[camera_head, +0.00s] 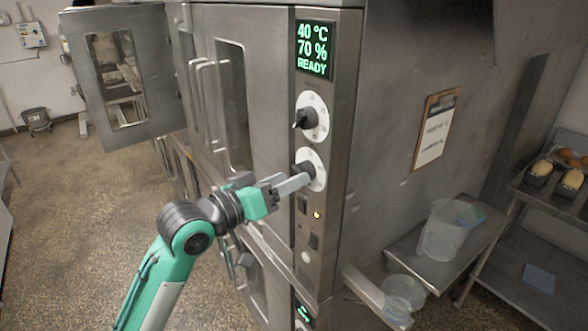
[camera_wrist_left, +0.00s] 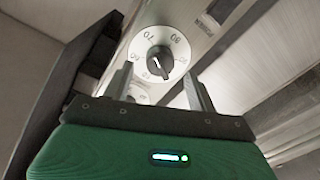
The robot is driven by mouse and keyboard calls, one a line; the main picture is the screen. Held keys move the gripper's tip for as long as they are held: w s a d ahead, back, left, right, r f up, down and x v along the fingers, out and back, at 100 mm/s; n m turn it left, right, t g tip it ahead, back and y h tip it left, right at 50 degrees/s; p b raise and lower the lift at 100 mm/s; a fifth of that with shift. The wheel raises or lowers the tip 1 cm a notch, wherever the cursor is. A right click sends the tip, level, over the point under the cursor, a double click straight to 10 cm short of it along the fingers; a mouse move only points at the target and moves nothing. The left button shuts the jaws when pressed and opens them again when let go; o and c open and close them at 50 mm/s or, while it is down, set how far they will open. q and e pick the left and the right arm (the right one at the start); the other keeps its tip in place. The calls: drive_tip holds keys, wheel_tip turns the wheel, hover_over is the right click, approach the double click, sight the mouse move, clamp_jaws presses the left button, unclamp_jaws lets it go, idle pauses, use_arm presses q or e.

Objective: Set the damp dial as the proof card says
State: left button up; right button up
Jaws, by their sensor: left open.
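The proofer's control panel has two white dials with black knobs. The lower dial (camera_head: 318,168) is partly covered by my left gripper (camera_head: 292,184), whose fingers reach its knob. In the left wrist view a dial knob (camera_wrist_left: 158,64) shows between and beyond the open fingers of my left gripper (camera_wrist_left: 159,88); I cannot tell whether they touch it. Numbers including 70 and 80 show around that dial. The display (camera_head: 314,50) reads 40 °C, 70 % and READY. A clipboard card (camera_head: 435,130) hangs on the side wall, its writing too small to read. My right gripper is out of view.
The upper dial (camera_head: 312,117) sits just above the lower one. An open steel door (camera_head: 160,85) stands at the left. A side shelf (camera_head: 400,245) holds a clear container (camera_head: 440,235). Loaf tins (camera_head: 541,171) stand on a rack at the right.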

sight(307, 166)
use_arm(q)
drive_tip(key=shift+x, duration=1.3)
drive_tip(key=c, duration=1)
drive_tip(key=shift+f+m, duration=0.1)
drive_tip(key=shift+m, duration=0.3)
drive_tip(key=m+h+b, duration=0.1)
drive_tip(key=m+b, duration=0.1)
drive_tip(key=m, duration=0.9)
drive_tip(key=shift+w+a, duration=0.1)
drive_tip(key=shift+m, duration=0.3)
